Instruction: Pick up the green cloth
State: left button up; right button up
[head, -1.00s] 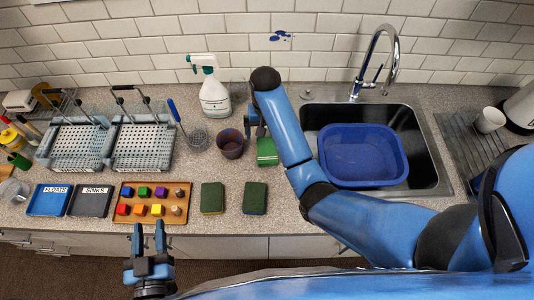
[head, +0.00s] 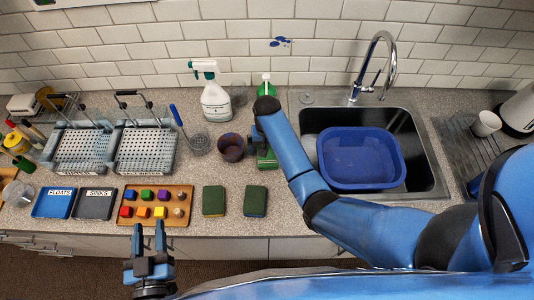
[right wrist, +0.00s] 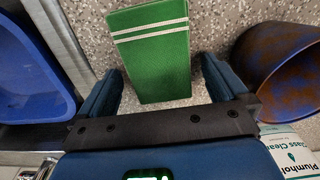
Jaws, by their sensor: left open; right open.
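The green cloth (head: 267,160), with two white stripes near one end, lies on the counter between the brown cup and the sink. It fills the upper middle of the right wrist view (right wrist: 155,55). My right gripper (head: 259,142) is open at the cloth's far end and partly hides it in the head view. In the right wrist view its fingers (right wrist: 162,82) appear on either side of the cloth's plain end, with nothing gripped. I cannot tell the exact height gap. My left gripper (head: 149,234) is open and empty at the counter's front edge.
A brown-blue cup (head: 231,147) stands close left of the right gripper. A blue basin (head: 362,184) sits in the sink at right. A spray bottle (head: 214,100) and a green bottle (head: 265,84) stand behind. Two green sponges (head: 255,201) lie in front, beside a block tray (head: 186,215).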

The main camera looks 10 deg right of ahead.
jog(key=c, duration=1.1)
pick_arm(q)
jog(key=shift+r, duration=0.1)
pick_arm(e)
jog(key=shift+r, duration=0.15)
